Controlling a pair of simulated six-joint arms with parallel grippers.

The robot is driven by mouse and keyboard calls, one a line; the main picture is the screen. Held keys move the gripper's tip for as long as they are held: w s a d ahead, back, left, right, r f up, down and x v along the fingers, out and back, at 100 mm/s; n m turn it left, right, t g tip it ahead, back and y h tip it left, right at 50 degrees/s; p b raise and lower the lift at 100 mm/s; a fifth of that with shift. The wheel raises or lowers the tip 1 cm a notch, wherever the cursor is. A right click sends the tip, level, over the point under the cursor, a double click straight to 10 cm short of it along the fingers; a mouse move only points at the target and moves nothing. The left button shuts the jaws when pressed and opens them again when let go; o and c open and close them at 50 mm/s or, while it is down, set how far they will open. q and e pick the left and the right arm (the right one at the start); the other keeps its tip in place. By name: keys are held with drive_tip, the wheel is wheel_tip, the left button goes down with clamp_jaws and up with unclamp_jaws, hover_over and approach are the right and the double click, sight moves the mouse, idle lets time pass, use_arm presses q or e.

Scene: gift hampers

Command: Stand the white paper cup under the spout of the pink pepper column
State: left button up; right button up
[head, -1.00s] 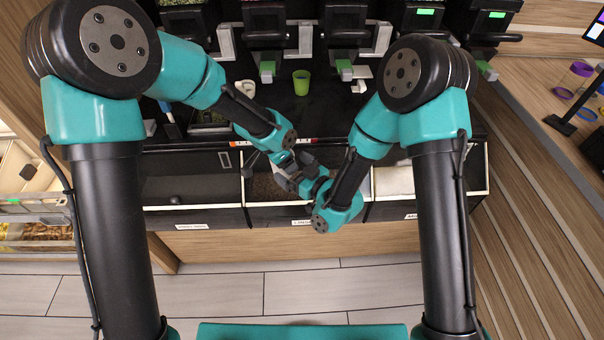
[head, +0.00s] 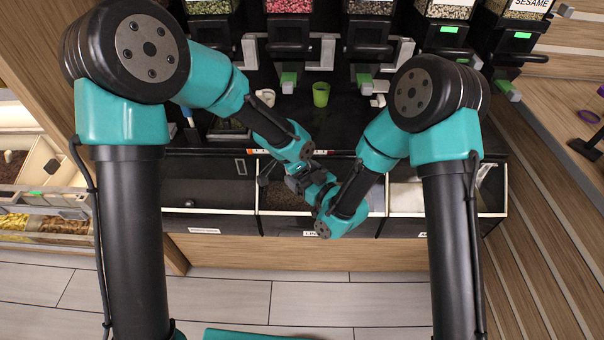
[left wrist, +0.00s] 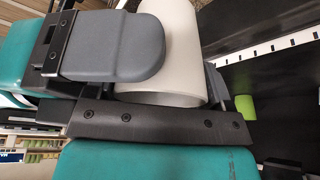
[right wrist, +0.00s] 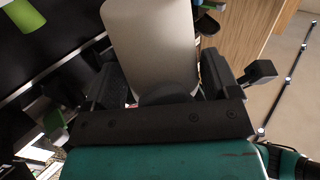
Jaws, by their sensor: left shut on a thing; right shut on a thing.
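My left gripper (head: 294,174) and right gripper (head: 315,188) meet over the front bins in the head view. The white paper cup (left wrist: 178,35) is between the left fingers in the left wrist view. A pale cup wall (right wrist: 155,45) is also between the right fingers in the right wrist view, so both grippers appear shut on the same cup. The cup is mostly hidden in the head view. The pink pepper column (head: 289,7) is at the back, with a green-tipped spout (head: 288,80) below it. The counter directly under that spout looks clear.
A green cup (head: 321,93) stands right of the pink pepper spout. A small white object (head: 265,97) sits to its left. Neighbouring columns, including one labelled sesame (head: 530,6), line the back.

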use_arm(q)
drive_tip(key=o, duration=0.8)
drive_tip(key=shift+o, duration=0.4)
drive_tip(key=shift+s, duration=0.1)
drive_tip(key=shift+r, duration=0.1)
drive_tip(key=v, duration=1.1)
drive_tip(key=shift+a+r, duration=0.15)
drive_tip(key=shift+r, duration=0.2)
